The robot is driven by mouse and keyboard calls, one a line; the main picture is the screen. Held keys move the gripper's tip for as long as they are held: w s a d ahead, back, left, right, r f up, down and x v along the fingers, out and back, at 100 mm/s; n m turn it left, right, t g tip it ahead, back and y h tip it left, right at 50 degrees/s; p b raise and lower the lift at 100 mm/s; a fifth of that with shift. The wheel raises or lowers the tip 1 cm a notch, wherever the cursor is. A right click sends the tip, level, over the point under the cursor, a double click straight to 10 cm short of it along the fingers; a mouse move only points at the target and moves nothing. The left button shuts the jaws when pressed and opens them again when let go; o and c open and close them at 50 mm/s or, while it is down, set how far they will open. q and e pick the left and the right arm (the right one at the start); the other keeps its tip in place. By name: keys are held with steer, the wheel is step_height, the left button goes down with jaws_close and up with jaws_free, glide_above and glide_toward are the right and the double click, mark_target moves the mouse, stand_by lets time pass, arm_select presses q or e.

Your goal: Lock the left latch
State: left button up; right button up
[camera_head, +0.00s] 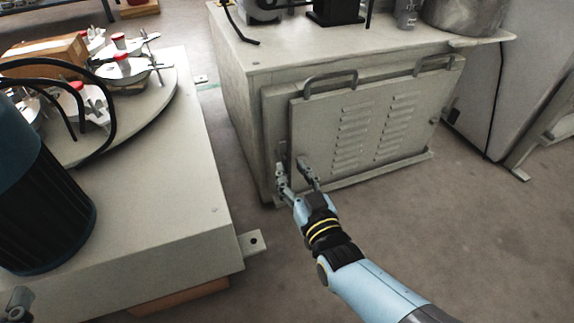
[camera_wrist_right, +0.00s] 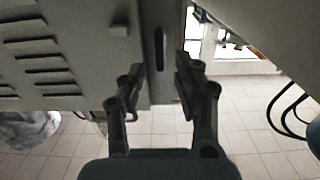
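The grey cabinet's louvred door panel (camera_head: 365,120) stands closed against its front. At its left edge is a small upright plate (camera_head: 283,150), which looks like the left latch but is partly covered by my gripper. In the right wrist view a plate with a dark slot (camera_wrist_right: 159,48) lies ahead, between the fingers, with a small dark knob (camera_wrist_right: 118,31) left of it. My right gripper (camera_head: 297,162) is open and empty at the panel's lower left; its fingers also show in the wrist view (camera_wrist_right: 157,75). Part of my left gripper (camera_head: 18,300) shows at the lower left corner; its fingers are unclear.
Two bar handles, left (camera_head: 330,81) and right (camera_head: 435,63), stick out along the panel's top. A low grey machine (camera_head: 150,220) with a round table stands at left, with a metal foot (camera_head: 255,242) sticking out. The floor (camera_head: 480,240) at right is clear.

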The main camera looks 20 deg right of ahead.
mark_target(288, 164)
steer(key=w+b, duration=0.1)
steer(key=w, duration=0.2)
arm_select(q)
steer(key=w+d+r+m+t+h, duration=0.1)
steer(key=w+r+t, duration=0.2)
steer(key=r, duration=0.5)
steer(key=shift+w+r+t, duration=0.25)
steer(key=shift+r+t, duration=0.05)
steer(key=shift+t, duration=0.2)
arm_select(e)
steer(key=shift+w, duration=0.25)
steer(key=shift+a, duration=0.1)
jaws_close()
